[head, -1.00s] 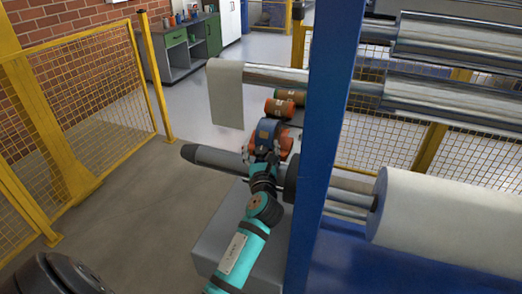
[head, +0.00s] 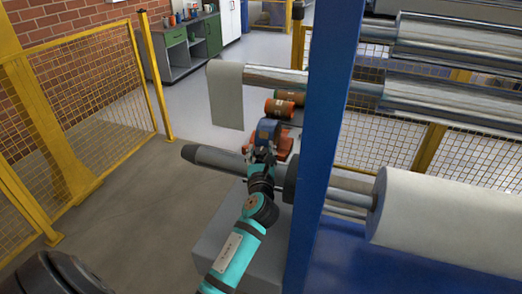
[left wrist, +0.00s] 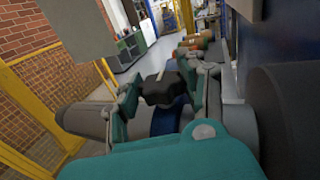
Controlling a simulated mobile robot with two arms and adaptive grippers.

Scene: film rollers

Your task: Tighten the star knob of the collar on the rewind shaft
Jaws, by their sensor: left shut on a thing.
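The grey rewind shaft (head: 213,158) juts out to the left from the blue machine frame in the head view. The blue collar (left wrist: 168,118) sits around the shaft in the left wrist view; in the head view my gripper largely covers it. The black star knob (left wrist: 160,88) stands up from the collar, between the teal fingers of my left gripper (left wrist: 163,92). My left gripper (head: 263,158) is shut on the knob above the shaft. The knob's far side is hidden. My right gripper is in neither view.
The blue upright (head: 325,120) stands close to the right of my left arm. A white web (head: 226,96) hangs from a steel roller behind. A large white roll (head: 440,215) is at right. Orange rolls (head: 283,108) lie beyond the shaft.

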